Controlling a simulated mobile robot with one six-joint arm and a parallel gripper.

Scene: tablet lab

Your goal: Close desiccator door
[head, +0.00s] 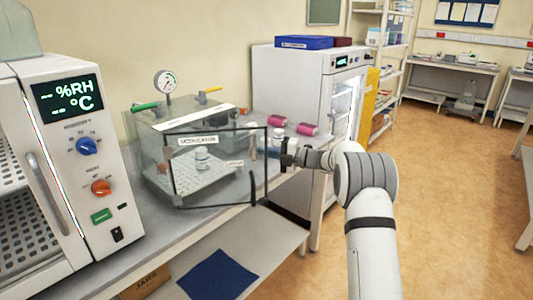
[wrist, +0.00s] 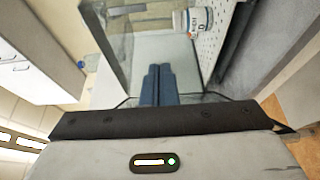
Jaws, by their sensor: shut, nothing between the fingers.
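The desiccator (head: 152,140) is a clear box on the bench, with a gauge on top. Its black-framed clear door (head: 222,205) stands in front at an angle to the box and appears ajar; a dark upright handle (head: 252,188) is near its right edge. A white jar (head: 202,160) stands on the perforated plate inside; it also shows in the wrist view (wrist: 193,20). My gripper (head: 288,155) is just right of the door's right edge; contact cannot be told. In the wrist view its blue-grey fingers (wrist: 158,84) are together and empty, near a clear panel.
A white oven with a display (head: 85,160) stands at the left. Pink-capped items (head: 306,129) lie behind my gripper near a white cabinet (head: 290,80). A blue mat (head: 217,275) lies on the lower shelf. Floor at the right is clear.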

